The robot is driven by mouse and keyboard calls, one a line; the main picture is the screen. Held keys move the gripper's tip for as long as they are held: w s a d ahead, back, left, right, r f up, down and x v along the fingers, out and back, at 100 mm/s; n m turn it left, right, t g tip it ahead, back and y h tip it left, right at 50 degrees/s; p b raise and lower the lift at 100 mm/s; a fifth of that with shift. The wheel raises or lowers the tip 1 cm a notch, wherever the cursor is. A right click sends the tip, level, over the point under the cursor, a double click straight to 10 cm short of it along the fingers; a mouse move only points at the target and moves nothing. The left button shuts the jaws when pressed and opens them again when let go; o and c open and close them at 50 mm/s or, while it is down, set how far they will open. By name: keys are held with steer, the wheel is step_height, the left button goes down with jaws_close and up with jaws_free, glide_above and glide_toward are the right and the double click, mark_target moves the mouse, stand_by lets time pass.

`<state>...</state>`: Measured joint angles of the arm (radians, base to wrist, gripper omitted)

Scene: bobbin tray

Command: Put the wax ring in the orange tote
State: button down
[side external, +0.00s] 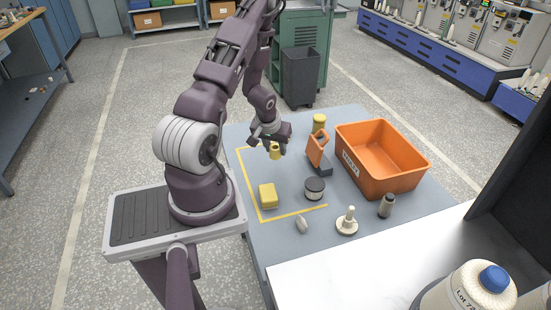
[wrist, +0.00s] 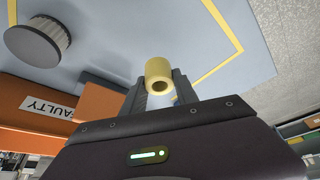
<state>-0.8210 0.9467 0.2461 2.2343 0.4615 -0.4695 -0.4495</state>
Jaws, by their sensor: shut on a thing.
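The wax ring (side external: 275,152) is a short pale-yellow tube with a hole through it. My gripper (side external: 273,144) is shut on it and holds it above the blue-grey table. In the wrist view the ring (wrist: 157,70) sits between the two fingertips, its open end toward the camera. The orange tote (side external: 407,180) stands at the right of the table, to the right of my gripper. In the wrist view an orange wall with a "FAULTY" label (wrist: 48,107) shows at the left. The tote's floor is partly hidden in the side view.
An orange device on a dark base (side external: 320,165) stands between my gripper and the tote. Yellow tape marks the table.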

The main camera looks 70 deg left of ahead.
step_height(320, 180, up, 11)
steer(key=w, duration=0.5)
steer(key=w+m, duration=0.1)
steer(key=w, duration=0.3)
steer(key=w+d+m, duration=0.1)
steer(key=w, duration=0.4)
steer(key=shift+w+f+t, duration=0.3)
steer(key=shift+w+f, duration=0.05)
steer(key=w+d+m, duration=0.1)
steer(key=w+d, duration=0.6)
steer(key=w, duration=0.4)
steer(key=m+h, duration=0.1)
steer(key=m, duration=0.1)
glide_above(382, 174)
steer(key=s+d, duration=0.1)
steer(key=shift+t, duration=0.3)
step_height(382, 174, down, 15)
steer(key=shift+s+a+r, duration=0.1)
steer(key=shift+r, duration=0.1)
steer(key=shift+f, duration=0.1)
